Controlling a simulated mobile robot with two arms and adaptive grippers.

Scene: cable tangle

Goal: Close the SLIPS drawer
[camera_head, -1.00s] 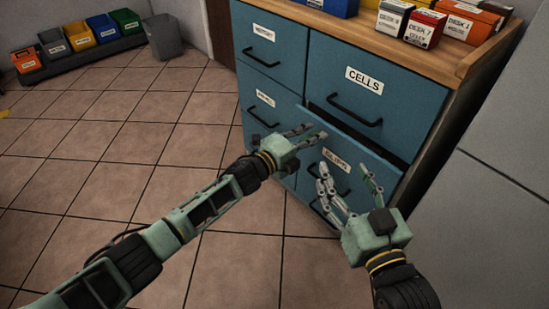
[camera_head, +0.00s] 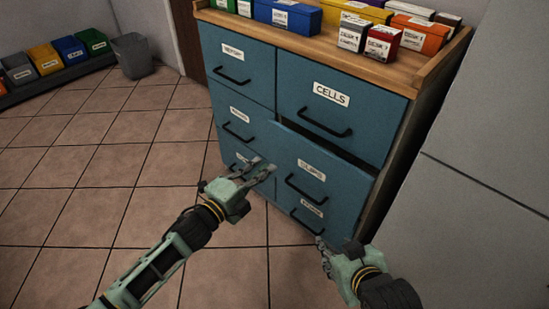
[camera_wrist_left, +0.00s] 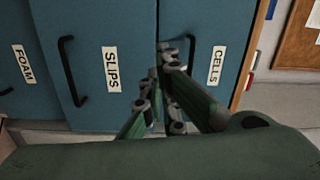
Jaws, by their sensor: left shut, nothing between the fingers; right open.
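The SLIPS drawer (camera_head: 330,180) is a blue front with a black handle and white label, below the CELLS drawer (camera_head: 330,105). It stands out a little, with a dark gap along its top. The SLIPS label also shows in the left wrist view (camera_wrist_left: 111,69). My left gripper (camera_head: 264,170) is shut and empty, in front of the drawer's left edge in the head view. In the left wrist view its fingers (camera_wrist_left: 160,97) overlap the SLIPS–CELLS boundary; contact cannot be told. My right gripper (camera_head: 322,254) is open, low in front of the bottom right drawer.
The blue cabinet has several other drawers, including FOAM (camera_wrist_left: 18,66), which look shut. Coloured boxes (camera_head: 288,15) stand on its wooden top (camera_head: 300,50). The tiled floor (camera_head: 90,170) to the left is clear.

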